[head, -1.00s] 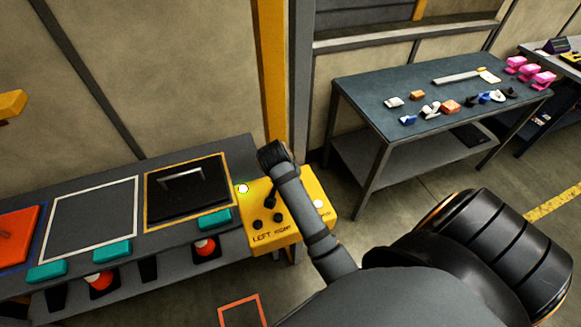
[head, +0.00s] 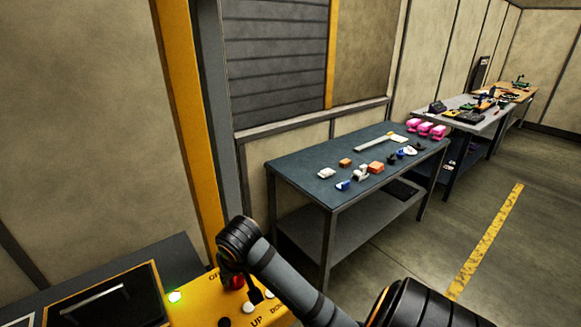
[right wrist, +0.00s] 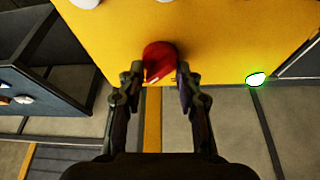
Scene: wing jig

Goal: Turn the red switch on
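The red switch (head: 237,282) is a round red knob on the yellow control box (head: 195,312) at the bottom of the head view. It is partly covered by my right arm there. In the right wrist view the red knob (right wrist: 158,60) stands out from the yellow face. My right gripper (right wrist: 160,74) has its two fingers apart, one on each side of the knob. I cannot tell whether they touch it. In the head view my right gripper (head: 230,279) is mostly hidden by its own wrist. My left gripper is not in view.
A lit green lamp (head: 175,296), a white button (head: 248,308) and a black knob (head: 224,322) are on the box. A dark handled panel (head: 105,305) lies to its left. A blue-topped table (head: 300,165) with small parts stands behind, near a yellow post (head: 187,120).

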